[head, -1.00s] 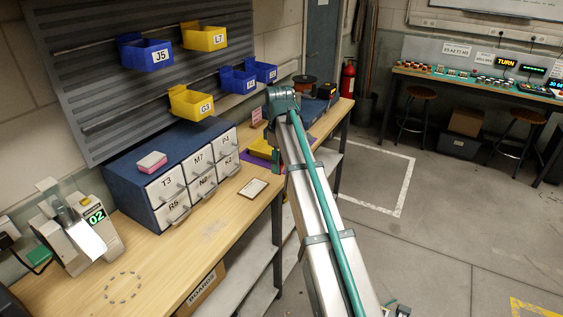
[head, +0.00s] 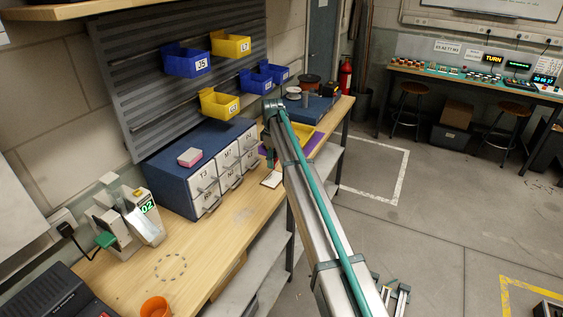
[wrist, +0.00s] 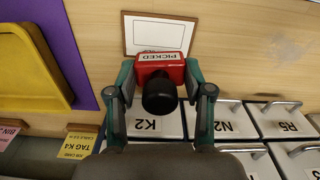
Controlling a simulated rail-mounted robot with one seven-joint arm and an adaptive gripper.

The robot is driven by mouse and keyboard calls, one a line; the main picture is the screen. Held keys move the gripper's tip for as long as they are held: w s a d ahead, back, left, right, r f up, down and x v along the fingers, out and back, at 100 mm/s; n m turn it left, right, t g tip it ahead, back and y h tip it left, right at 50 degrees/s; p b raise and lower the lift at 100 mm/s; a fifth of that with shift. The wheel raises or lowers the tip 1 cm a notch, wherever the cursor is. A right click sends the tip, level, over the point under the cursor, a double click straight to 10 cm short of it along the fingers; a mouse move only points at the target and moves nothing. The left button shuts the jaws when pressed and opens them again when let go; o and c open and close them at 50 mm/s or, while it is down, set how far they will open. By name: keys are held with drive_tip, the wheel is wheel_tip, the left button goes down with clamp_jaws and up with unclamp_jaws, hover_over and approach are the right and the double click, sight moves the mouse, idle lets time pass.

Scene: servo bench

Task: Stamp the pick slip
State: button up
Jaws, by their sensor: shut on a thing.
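The pick slip is a white card with a dark outlined box and a brown border (wrist: 137,34). It lies on the wooden bench in front of the drawer unit, and shows in the head view (head: 271,180). My gripper (wrist: 160,72) is shut on a stamp, with one teal finger on each side. The stamp has a red body labelled PICKED (wrist: 171,72) and a black round handle (wrist: 159,98). In the wrist view the stamp overlaps the slip's lower edge; its underside and height above the slip are hidden. In the head view my gripper (head: 268,158) is small beside the drawers.
The blue drawer unit (head: 168,180) with white labelled drawers stands just beside my gripper. A yellow tray (wrist: 33,68) on a purple mat (wrist: 84,45) lies on the other side. A device reading 02 (head: 130,222) and an orange cup (head: 155,307) are farther left along the bench.

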sight(274, 179)
drive_tip(key=shift+w+f+b, duration=0.25)
drive_tip(key=shift+f+b, duration=0.05)
drive_tip(key=shift+f, duration=0.4)
drive_tip(key=shift+f+b, duration=0.9)
drive_tip(key=shift+f, duration=1.4)
drive_tip(key=shift+f, duration=0.55)
drive_tip(key=shift+r, duration=0.1)
drive_tip(key=shift+r+p, duration=1.3)
drive_tip(key=shift+r, duration=2.15)
drive_tip(key=shift+a+f+b, duration=0.1)
drive_tip(key=shift+f+b, duration=0.15)
drive_tip(key=shift+b, duration=0.15)
